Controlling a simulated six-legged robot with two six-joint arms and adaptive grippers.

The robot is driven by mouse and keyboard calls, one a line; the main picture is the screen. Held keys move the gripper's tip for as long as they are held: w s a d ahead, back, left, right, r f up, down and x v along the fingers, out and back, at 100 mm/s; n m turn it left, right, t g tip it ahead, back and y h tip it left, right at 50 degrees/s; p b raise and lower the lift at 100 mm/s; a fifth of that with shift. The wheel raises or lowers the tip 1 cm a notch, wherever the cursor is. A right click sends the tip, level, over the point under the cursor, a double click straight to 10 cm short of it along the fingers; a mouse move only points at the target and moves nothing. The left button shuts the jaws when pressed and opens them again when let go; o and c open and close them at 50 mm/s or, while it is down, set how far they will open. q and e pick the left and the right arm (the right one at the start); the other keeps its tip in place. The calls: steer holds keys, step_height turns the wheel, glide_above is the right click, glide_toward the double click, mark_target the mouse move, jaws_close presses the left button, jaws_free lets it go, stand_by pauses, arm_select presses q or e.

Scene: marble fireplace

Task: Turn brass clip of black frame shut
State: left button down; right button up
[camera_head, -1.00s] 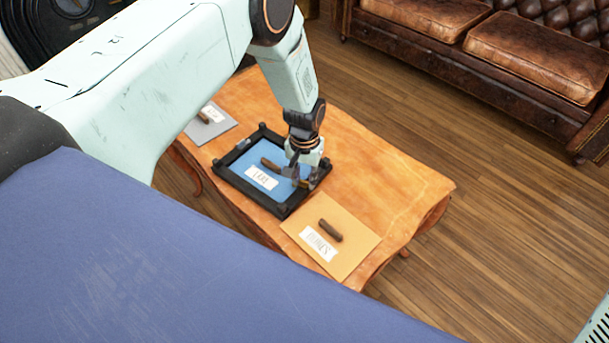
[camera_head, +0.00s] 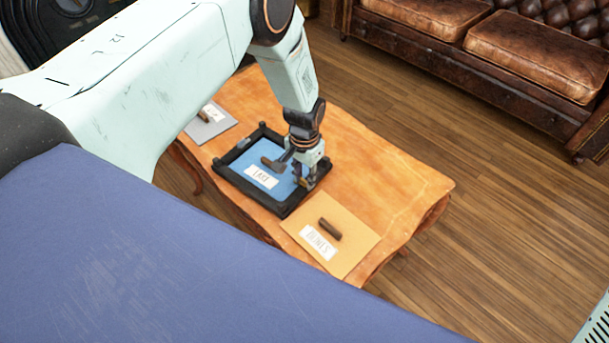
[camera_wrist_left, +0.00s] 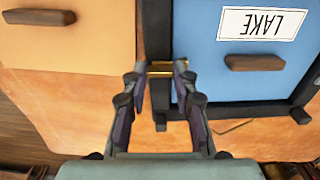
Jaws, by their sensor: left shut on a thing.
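The black frame (camera_head: 245,191) lies flat on the wooden table around a blue panel (camera_head: 255,160) with a LAKE label and a brown handle. In the left wrist view the frame's dark bar (camera_wrist_left: 157,30) runs between the blue and orange panels. The brass clip (camera_wrist_left: 160,68) lies across this bar, between my left fingertips. My left gripper (camera_head: 304,183) points down at the frame's right side; its fingers (camera_wrist_left: 160,72) are shut on the clip. The fingers hide part of the clip. My right gripper is not in view.
An orange panel (camera_head: 350,238) with a label and brown handle lies right of the frame on the table (camera_head: 390,180). A grey panel (camera_head: 213,130) lies on its far left. A brown leather sofa (camera_head: 470,60) stands behind, across open wooden floor.

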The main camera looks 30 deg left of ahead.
mark_target(305, 180)
arm_select(q)
steer(key=c, duration=1)
jaws_free()
steer(key=shift+c, duration=0.2)
step_height(305, 180, up, 12)
steer(key=shift+w, duration=0.1)
